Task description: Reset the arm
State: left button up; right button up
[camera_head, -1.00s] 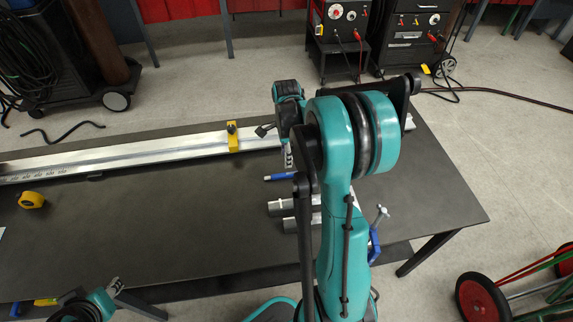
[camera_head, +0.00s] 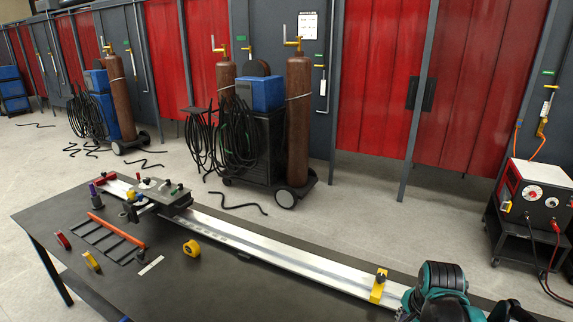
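Part of my teal and black arm (camera_head: 440,285) shows at the bottom right, over the right end of the long metal rail. No gripper fingers can be made out there; the bottom edge and the arm's own links cut off that part. My other arm and its gripper are out of the picture. The dark table (camera_head: 230,290) lies below, with the silver rail (camera_head: 290,262) running diagonally across it. A yellow block (camera_head: 378,286) sits on the rail just left of my arm.
A yellow tape measure (camera_head: 191,248), an orange-handled tool (camera_head: 118,230) and a clamp fixture (camera_head: 160,193) occupy the table's left part. Bare tabletop lies in front of the rail.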

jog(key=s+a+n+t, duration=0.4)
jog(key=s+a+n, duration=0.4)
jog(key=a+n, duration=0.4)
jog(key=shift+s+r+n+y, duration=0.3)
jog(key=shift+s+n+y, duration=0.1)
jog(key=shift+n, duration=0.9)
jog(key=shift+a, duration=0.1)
